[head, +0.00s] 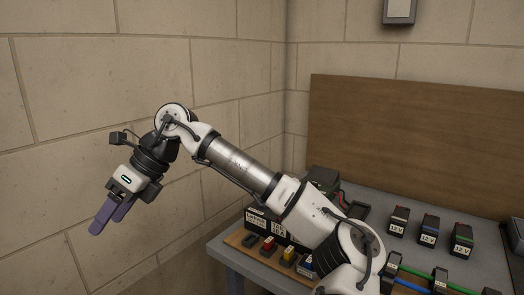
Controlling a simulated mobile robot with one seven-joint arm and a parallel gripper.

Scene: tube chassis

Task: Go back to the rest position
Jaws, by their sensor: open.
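My gripper (111,212) is at the left of the head view, with two purple fingers pointing down and left. It is open and I see nothing between the fingers. It hangs in free air in front of the block wall, left of the grey workbench (379,198) and apart from it. My white and silver arm reaches up and left across the front of the bench and hides part of it.
Several 12 V blocks (428,229) stand on the bench. Small coloured parts (288,254) sit on a wooden board by a black labelled box (264,224). Green and blue tubes (420,276) lie at the front right. A brown panel (410,140) stands behind the bench.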

